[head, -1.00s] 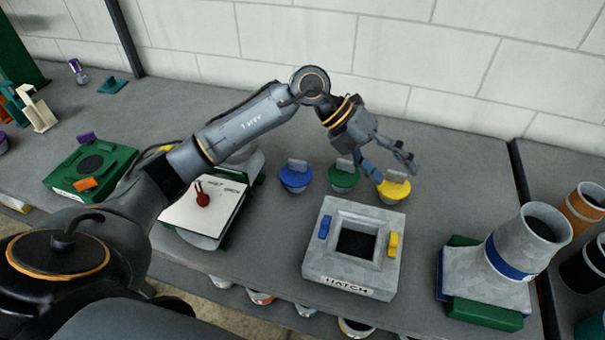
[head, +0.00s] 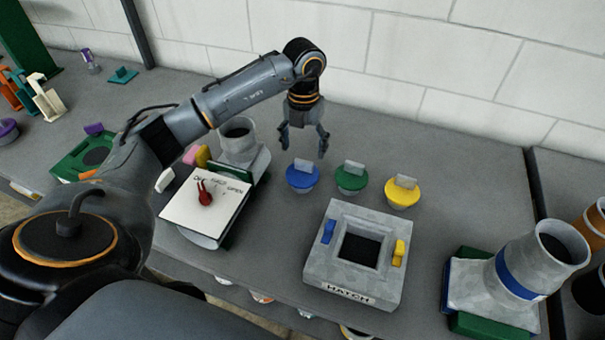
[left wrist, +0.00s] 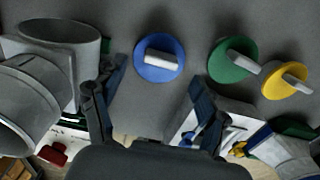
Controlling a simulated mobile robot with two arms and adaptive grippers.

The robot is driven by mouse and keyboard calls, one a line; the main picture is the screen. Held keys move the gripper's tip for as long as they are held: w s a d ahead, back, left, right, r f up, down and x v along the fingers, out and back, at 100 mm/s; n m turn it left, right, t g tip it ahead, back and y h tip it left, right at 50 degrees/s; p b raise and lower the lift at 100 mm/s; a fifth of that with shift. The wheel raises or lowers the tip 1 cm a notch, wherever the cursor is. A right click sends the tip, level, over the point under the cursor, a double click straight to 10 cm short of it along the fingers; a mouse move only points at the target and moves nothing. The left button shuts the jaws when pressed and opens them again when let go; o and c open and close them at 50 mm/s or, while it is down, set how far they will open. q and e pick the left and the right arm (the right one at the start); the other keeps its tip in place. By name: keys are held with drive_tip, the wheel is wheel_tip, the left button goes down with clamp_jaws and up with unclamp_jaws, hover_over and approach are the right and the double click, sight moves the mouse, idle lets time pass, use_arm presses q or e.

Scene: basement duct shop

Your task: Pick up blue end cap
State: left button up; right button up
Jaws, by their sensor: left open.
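The blue end cap (head: 303,176) stands on the grey bench with its light grey grip tab upward. My left gripper (head: 304,148) points down, open and empty, just behind and above the blue cap in the head view. In the left wrist view the blue cap (left wrist: 172,71) shows whole, slightly beyond the two spread fingertips (left wrist: 157,82) and between them; no finger touches it. A green cap (head: 351,180) and a yellow cap (head: 402,194) stand in a row to its right. My right gripper is in neither view.
A grey hatch block (head: 318,268) stands in front of the caps. A panel with a red lever (head: 205,194) and a grey pipe (head: 238,138) are on the left. A blue-banded pipe (head: 518,272) is at right. The bench behind the caps is clear up to the wall.

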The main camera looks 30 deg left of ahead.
sight(305, 161)
use_arm(q)
drive_tip(key=shift+d+f+p, duration=0.1)
drive_tip(key=shift+f+p, duration=0.3)
drive_tip(key=shift+f, duration=0.15)
wheel_tip(305, 161, down, 4)
drive_tip(key=shift+w+r+p, duration=0.15)
drive_tip(key=shift+p, duration=0.6)
drive_tip(key=shift+f, duration=0.4)
drive_tip(key=shift+c, duration=0.4)
drive_tip(key=c, duration=1.2)
drive_tip(key=shift+r, duration=0.1)
